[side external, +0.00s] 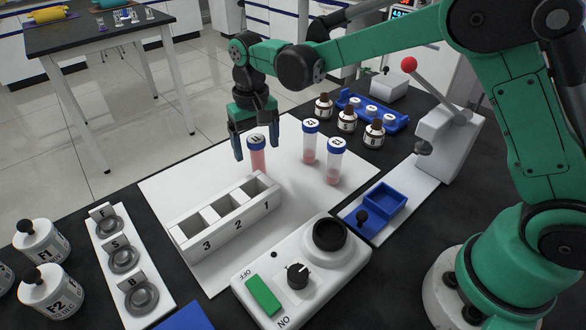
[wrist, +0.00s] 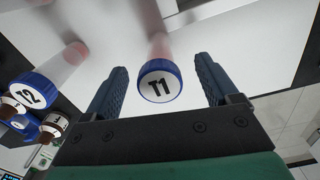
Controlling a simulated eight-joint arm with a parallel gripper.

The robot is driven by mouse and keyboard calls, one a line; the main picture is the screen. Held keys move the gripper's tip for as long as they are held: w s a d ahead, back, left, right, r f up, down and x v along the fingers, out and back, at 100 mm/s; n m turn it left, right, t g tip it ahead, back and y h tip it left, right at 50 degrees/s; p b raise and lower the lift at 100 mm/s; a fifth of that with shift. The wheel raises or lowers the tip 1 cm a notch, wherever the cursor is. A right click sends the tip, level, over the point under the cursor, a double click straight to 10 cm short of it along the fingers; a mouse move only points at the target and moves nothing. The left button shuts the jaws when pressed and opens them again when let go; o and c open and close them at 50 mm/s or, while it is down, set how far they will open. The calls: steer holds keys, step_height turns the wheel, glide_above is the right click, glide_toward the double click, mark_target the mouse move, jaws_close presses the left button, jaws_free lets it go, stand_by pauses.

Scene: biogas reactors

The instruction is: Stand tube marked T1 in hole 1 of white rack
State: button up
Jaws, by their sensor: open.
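The tube marked T1 (side external: 258,158) has a blue-rimmed white cap and pink contents. It stands upright on the white board behind the white rack (side external: 222,232). In the wrist view, the T1 cap (wrist: 160,81) lies between my two blue fingers, with a gap on each side. My gripper (side external: 254,145) is open and points down around the top of T1. The rack has holes numbered 1, 2 and 3, with hole 1 (side external: 262,186) at its right end, nearest T1. The holes look empty from this side, though their bottoms are hidden.
Two other capped tubes (side external: 310,142) (side external: 334,160) stand right of T1; one is marked T2 (wrist: 32,95) in the wrist view. Brown bottles (side external: 347,119) and a blue rack (side external: 374,112) stand behind. A white device with a green switch (side external: 300,272) sits in front of the rack.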

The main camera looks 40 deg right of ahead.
steer(key=shift+f, duration=0.75)
steer(key=shift+c, duration=0.3)
jaws_close()
steer(key=shift+r, duration=0.1)
step_height(320, 180, up, 19)
steer(key=s+a+r, duration=0.1)
steer(key=s+a, duration=0.4)
steer(key=f, duration=1.9)
steer(key=shift+s+d+f, duration=0.1)
steer(key=shift+s+f, duration=0.1)
steer(key=shift+f, duration=0.05)
